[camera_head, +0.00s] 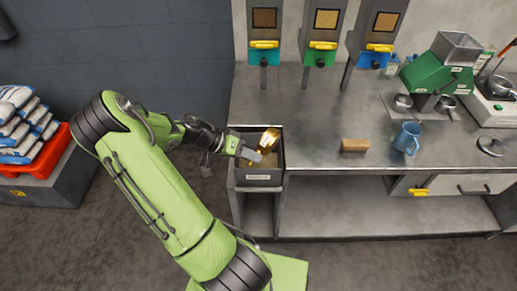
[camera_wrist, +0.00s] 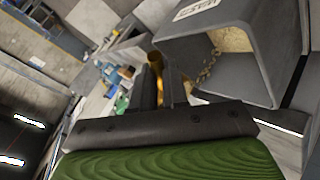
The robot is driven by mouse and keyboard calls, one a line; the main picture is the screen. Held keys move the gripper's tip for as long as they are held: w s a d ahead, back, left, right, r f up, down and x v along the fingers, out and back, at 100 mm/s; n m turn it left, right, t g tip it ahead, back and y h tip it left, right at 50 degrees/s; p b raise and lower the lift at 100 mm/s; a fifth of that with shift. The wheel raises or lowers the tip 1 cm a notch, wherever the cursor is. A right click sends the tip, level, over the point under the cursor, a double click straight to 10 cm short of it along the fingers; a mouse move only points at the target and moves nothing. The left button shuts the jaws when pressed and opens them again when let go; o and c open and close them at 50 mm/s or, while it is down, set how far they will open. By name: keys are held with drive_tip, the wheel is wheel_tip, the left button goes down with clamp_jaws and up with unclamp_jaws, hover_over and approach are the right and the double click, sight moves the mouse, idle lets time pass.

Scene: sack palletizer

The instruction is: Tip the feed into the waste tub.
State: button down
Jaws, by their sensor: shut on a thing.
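My gripper (camera_head: 256,156) is over the grey waste tub (camera_head: 258,188), which is set at the left end of the counter and has a label on its front. The gripper is shut on a shiny gold-coloured vessel (camera_head: 269,140), which looks tilted above the tub. In the wrist view, the fingers (camera_wrist: 160,72) hold the vessel (camera_wrist: 155,62), which is mostly hidden by them. The tub (camera_wrist: 255,75) lies to its right with tan feed (camera_wrist: 235,42) inside. A trail of tan pellets (camera_wrist: 209,66) shows near the vessel; I cannot tell if they are falling.
Three dispensers with yellow handles (camera_head: 322,45) stand along the back. A brown block (camera_head: 354,146), a blue mug (camera_head: 407,138) and a green mill (camera_head: 440,70) are on the counter to the right. Sacks (camera_head: 22,125) lie on a red pallet at left.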

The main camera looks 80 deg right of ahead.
drive_tip(key=shift+w+d+n+g+p, duration=0.15)
drive_tip(key=shift+w+n+g+p, duration=0.2)
drive_tip(key=shift+g, duration=0.55)
drive_tip(key=shift+w+d+n+g+p, duration=0.1)
drive_tip(key=shift+w+n+g+p, duration=0.25)
drive_tip(key=shift+g, duration=0.55)
idle(0.8)
drive_tip(key=shift+w+d+f+n+g+y, duration=0.15)
drive_tip(key=shift+w+n+g, duration=0.15)
drive_tip(key=shift+g, duration=0.4)
drive_tip(key=shift+w+d+n+g+y, duration=0.15)
drive_tip(key=shift+w+n+g, duration=0.15)
drive_tip(key=shift+g, duration=0.4)
idle(0.7)
drive_tip(key=shift+a, duration=0.1)
idle(0.7)
